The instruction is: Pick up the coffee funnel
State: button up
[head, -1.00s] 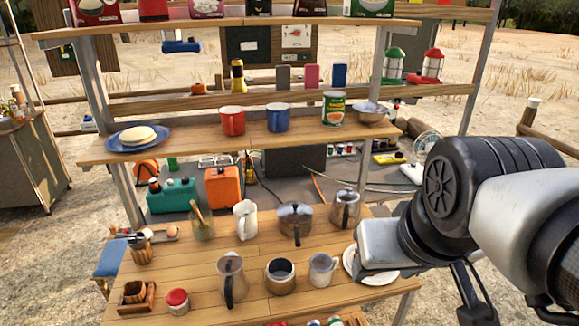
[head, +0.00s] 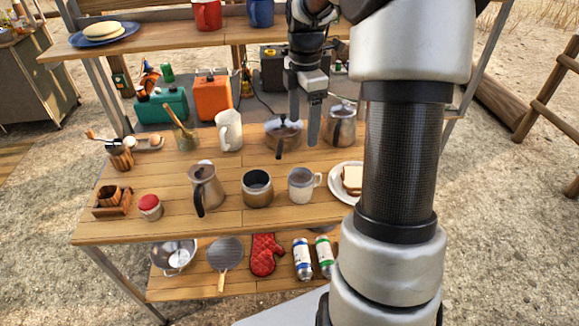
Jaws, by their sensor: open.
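No piece shows clearly as the coffee funnel. The closest candidates are a small brown piece in a wooden stand (head: 111,201) at the table's left front, and an open metal cup with a dark inside (head: 257,188) at the front middle. I cannot tell which, if either, it is. My gripper (head: 304,128) points down over the rear right of the table, its two fingers apart with nothing between them. It overlaps the view of a dark-handled metal pot (head: 283,133), to the right and behind both candidates. I cannot tell its height above the table.
A metal coffee pot (head: 206,187), a mug (head: 301,184) and a red-lidded jar (head: 150,207) stand along the front. A grinder (head: 120,155), white pitcher (head: 229,130) and moka pot (head: 340,125) are behind. A plate with a sandwich (head: 345,181) lies right. A shelf (head: 130,45) hangs above.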

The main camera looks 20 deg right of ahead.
jog(key=b, duration=0.1)
send_over(302, 180)
notch_tip(302, 180, down, 10)
jog(key=shift+w+f+b, duration=0.1)
jog(key=shift+f+b, duration=0.2)
jog(key=shift+f, duration=2.9)
jog(key=c, duration=1.1)
jog(key=shift+r, duration=0.1)
jog(key=shift+c, duration=0.2)
